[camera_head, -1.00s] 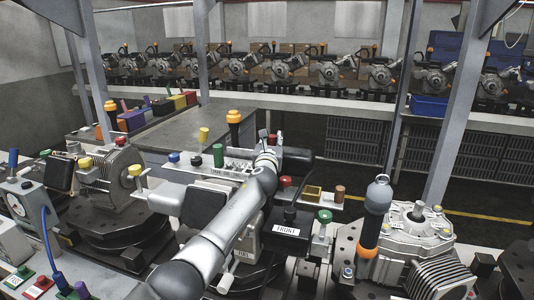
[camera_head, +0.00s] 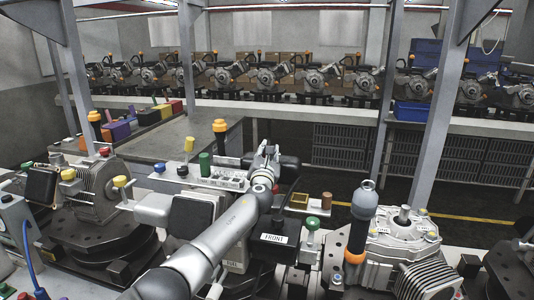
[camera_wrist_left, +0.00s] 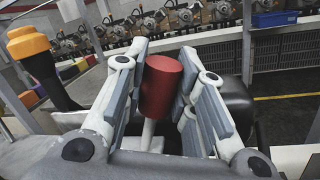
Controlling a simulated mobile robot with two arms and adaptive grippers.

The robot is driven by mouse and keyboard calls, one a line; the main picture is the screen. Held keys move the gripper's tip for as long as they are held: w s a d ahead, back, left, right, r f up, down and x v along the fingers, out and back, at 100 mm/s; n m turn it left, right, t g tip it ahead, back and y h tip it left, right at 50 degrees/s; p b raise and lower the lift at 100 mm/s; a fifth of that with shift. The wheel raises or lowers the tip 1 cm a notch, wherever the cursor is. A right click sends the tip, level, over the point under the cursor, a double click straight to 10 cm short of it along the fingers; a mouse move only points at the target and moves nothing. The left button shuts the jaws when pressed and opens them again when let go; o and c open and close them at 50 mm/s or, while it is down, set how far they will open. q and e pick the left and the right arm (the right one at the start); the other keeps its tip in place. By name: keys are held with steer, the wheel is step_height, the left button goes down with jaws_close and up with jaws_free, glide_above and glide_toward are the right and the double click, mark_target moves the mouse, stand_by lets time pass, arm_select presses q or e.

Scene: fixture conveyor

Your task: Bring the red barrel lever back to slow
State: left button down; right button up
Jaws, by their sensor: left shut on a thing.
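The red barrel lever (camera_wrist_left: 160,85) has a red cylindrical grip on a pale stem. In the left wrist view it stands between the two fingers of my left gripper (camera_wrist_left: 163,82), which is shut on it. In the head view my left gripper (camera_head: 268,153) is over the middle fixture, and its fingers hide the red barrel there. I cannot read any slow marking. My right gripper is not in view.
An orange-capped black handle (camera_head: 220,127), a green cylinder (camera_head: 205,163) and a yellow knob (camera_head: 189,144) stand left of the gripper. A green knob (camera_head: 312,223) and a grey handle with an orange ring (camera_head: 361,215) are at right. Engines line the back conveyor.

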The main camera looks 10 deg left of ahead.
arm_select(q)
steer(key=shift+f, duration=0.15)
steer(key=c, duration=1.2)
jaws_free()
steer(key=shift+o, duration=0.2)
steer(key=s+d+f, duration=0.1)
steer(key=s, duration=1)
steer(key=shift+s+d+f, duration=0.25)
steer(key=shift+s+f, duration=0.05)
steer(key=shift+s, duration=0.1)
